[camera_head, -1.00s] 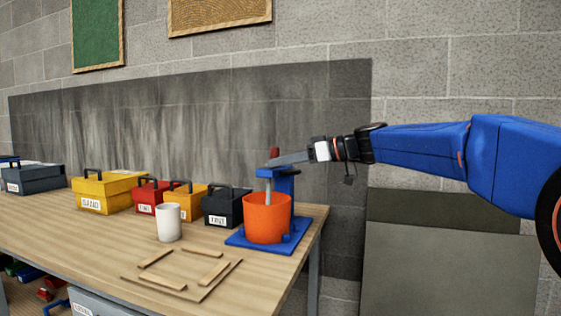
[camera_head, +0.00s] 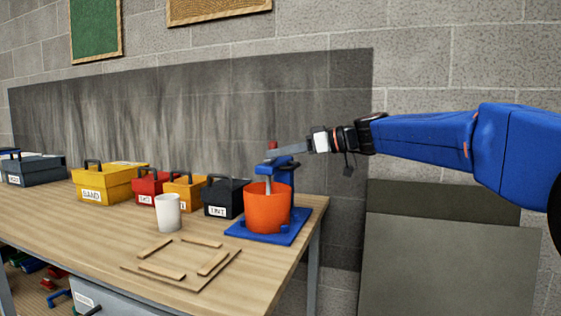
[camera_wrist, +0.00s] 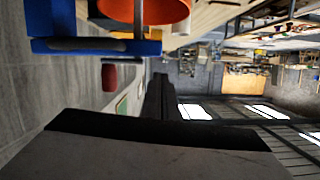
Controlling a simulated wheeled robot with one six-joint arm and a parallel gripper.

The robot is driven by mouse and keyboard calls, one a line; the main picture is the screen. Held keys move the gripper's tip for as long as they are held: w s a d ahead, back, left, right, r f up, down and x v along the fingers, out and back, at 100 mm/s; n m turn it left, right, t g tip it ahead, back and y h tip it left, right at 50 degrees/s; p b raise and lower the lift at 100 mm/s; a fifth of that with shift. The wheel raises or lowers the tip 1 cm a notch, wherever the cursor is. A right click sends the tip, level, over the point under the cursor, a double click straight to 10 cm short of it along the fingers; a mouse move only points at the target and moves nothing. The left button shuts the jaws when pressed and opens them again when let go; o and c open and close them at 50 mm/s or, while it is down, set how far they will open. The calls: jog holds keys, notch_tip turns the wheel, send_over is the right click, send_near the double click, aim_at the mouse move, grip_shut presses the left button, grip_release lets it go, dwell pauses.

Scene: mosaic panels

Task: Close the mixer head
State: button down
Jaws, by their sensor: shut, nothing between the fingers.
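The mixer has a blue base plate (camera_head: 240,233), an orange bowl (camera_head: 267,210) and a blue head (camera_head: 275,163). The head lies about level over the bowl, and a grey shaft goes from it down into the bowl. A small red knob (camera_head: 272,145) shows at the head; it also shows in the wrist view (camera_wrist: 109,77). My gripper (camera_head: 270,156) is shut and empty, reaching in from the right with its tips at the top of the head. I cannot tell if they touch it. The wrist view also shows the blue head (camera_wrist: 95,46) and the orange bowl (camera_wrist: 145,10).
A white mug (camera_head: 168,213) and a wooden frame panel with loose strips (camera_head: 185,262) are on the table left of the mixer. A black toolbox (camera_head: 226,198) stands just left of the bowl, with other toolboxes further left. A block wall is behind.

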jog(key=a+r+v, duration=0.1)
jog(key=r+v, duration=0.1)
jog(key=v, duration=0.8)
jog(key=s+d+f+m+h, duration=0.4)
jog(key=s+d+f, duration=0.3)
jog(key=s+f, duration=0.4)
jog(key=s+d+f+m+h, duration=0.4)
jog(key=s+d+f, duration=0.3)
jog(key=s+f, duration=0.5)
jog(key=s+d+f+m+h, duration=0.5)
jog(key=s+f, duration=0.6)
jog(key=f, duration=0.8)
jog(key=shift+s+d+h, duration=0.25)
jog(key=shift+d+h, duration=0.45)
jog(key=shift+d, duration=0.35)
